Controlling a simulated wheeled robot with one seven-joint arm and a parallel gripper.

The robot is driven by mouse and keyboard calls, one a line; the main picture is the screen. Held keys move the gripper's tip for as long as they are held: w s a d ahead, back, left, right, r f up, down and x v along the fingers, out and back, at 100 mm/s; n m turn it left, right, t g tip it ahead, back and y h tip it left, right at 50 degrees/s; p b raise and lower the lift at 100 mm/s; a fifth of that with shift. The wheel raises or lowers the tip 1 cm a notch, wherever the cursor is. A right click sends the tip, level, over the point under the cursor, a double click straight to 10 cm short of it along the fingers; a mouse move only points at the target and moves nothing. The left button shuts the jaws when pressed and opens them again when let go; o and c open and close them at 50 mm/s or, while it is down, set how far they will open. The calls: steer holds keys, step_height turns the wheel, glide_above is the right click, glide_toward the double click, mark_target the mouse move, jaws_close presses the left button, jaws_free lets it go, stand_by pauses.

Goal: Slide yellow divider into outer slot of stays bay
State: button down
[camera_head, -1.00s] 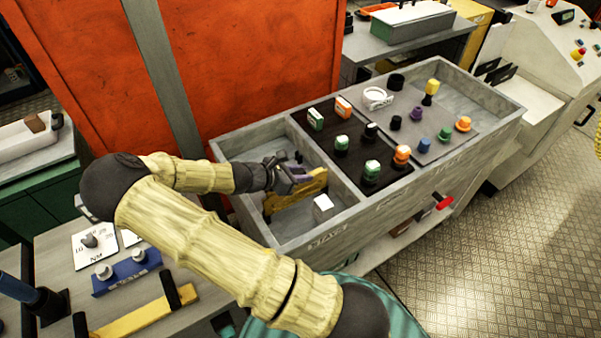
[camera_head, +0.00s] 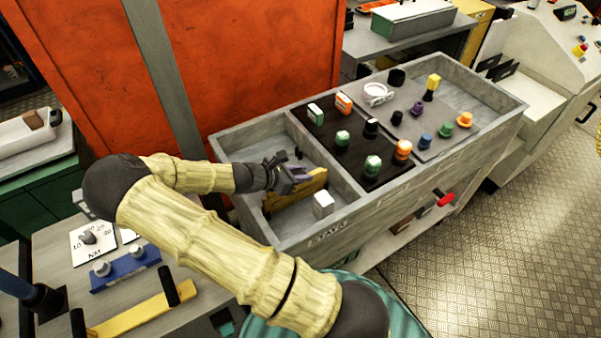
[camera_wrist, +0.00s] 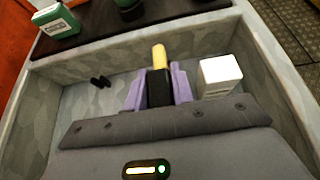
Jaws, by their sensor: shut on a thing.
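The yellow divider (camera_head: 306,187) is an upright yellow panel in the left bay, the stays bay (camera_head: 240,150), whose front wall carries lettering. My gripper (camera_head: 287,179) is shut on the divider. In the wrist view the purple fingers (camera_wrist: 158,90) clasp a dark part of it, and its yellow end (camera_wrist: 159,54) sticks out beyond them. The divider stands lengthwise across the bay, left of a white block (camera_head: 323,205), which also shows in the wrist view (camera_wrist: 219,76). Its lower edge and the slots are hidden, so I cannot tell whether it sits in one.
Small dark pegs (camera_wrist: 101,81) stand in the bay. The middle bay holds a black board (camera_head: 350,158) with several coloured pieces; a grey board (camera_head: 430,145) with more pieces lies right of it. An orange panel (camera_head: 255,60) rises behind the crate.

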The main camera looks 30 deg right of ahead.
steer(key=shift+f, duration=0.4)
steer(key=c, duration=1.1)
jaws_free()
steer(key=shift+a+r, duration=0.1)
steer(key=b+v, duration=0.2)
steer(key=v, duration=1.5)
